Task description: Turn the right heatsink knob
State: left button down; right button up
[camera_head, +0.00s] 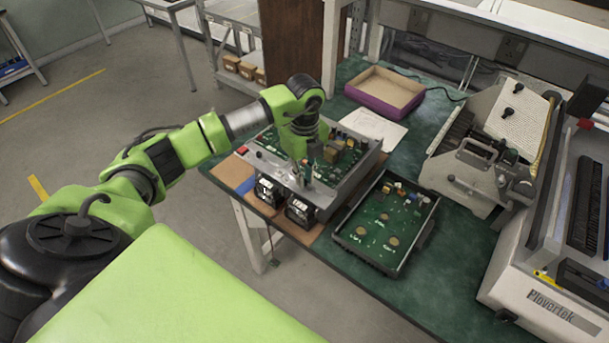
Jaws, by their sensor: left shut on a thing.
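A grey open chassis (345,183) with a green circuit board lies on the table. Two black heatsink blocks sit at its front edge: the left heatsink (268,191) and the right heatsink (300,211). My left gripper (305,174) points down over the chassis, just behind the right heatsink. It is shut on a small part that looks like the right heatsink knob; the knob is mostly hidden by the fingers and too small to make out. My right gripper is not in view.
A second open tray with a board (345,240) lies right of the chassis. A purple-sided box (375,105) and a paper sheet (372,126) lie behind. A grey machine (470,165) stands at the right. Green tabletop (455,265) is clear in front of it.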

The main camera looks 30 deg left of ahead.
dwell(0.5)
pick_arm(q)
jog(key=c, duration=2)
grip_release()
jog(key=shift+c, duration=0.2)
notch_tip(320, 180, up, 12)
